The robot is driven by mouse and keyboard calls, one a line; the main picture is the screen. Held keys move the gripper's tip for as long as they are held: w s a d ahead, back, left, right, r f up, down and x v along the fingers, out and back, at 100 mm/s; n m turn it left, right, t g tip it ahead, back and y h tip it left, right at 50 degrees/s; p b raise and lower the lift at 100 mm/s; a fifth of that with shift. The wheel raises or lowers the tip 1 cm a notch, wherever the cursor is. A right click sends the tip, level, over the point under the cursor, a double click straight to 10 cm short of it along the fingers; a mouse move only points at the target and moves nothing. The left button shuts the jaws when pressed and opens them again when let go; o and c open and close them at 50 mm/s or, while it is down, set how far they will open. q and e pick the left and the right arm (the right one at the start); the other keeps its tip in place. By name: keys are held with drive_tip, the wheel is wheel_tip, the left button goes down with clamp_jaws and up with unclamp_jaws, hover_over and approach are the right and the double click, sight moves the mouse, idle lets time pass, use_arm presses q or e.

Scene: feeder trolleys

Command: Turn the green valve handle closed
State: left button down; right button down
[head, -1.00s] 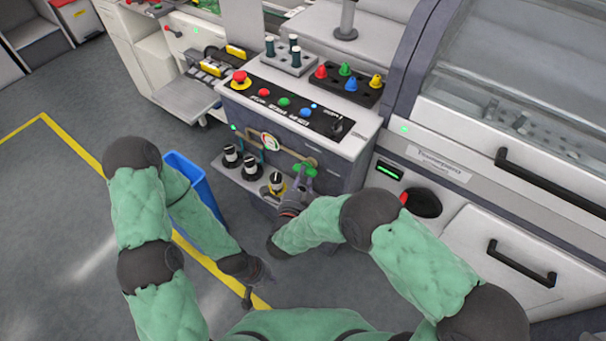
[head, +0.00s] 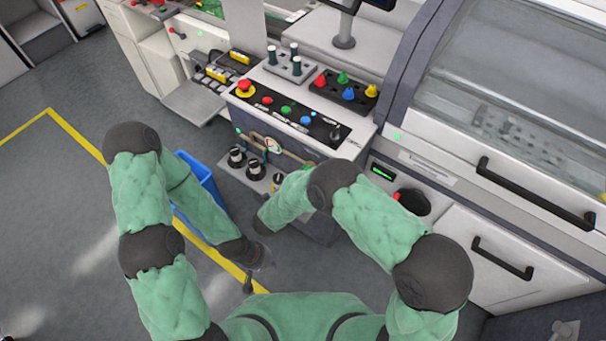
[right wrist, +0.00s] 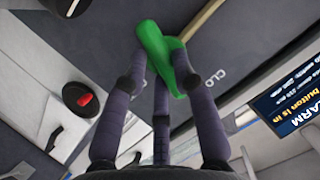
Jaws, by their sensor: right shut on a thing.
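The green valve handle (right wrist: 166,50) shows in the right wrist view, with my right gripper's fingers (right wrist: 164,72) closed around it. The panel behind it has lettering beginning "CLO", partly cut off. In the head view my right forearm covers that gripper and most or all of the handle. The handle belongs to the front of the grey and white control station (head: 350,128), below its button panel. My left gripper (head: 249,284) hangs low over the floor, away from the station. Its fingers are small and dark, so its opening is unclear.
Black and white knobs (head: 255,170) stand on a low ledge beside my right forearm. A gauge (head: 272,146) sits above them. A blue bin (head: 197,180) stands behind my left arm. A cabinet with black handles (head: 503,258) is at right. Open floor lies left.

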drive_tip(key=shift+w+a+r+n+g+h+p, duration=0.15)
drive_tip(key=shift+n+g+h+p, duration=0.3)
drive_tip(key=shift+n+p, duration=0.45)
drive_tip(key=shift+n, duration=0.4)
drive_tip(key=shift+f+g+h+p, duration=0.2)
drive_tip(key=shift+g+h+p, duration=0.05)
drive_tip(key=shift+p, duration=0.05)
drive_tip(key=c, duration=1)
unclamp_jaws()
drive_tip(key=shift+w, duration=0.1)
wheel_tip(320, 180, up, 10)
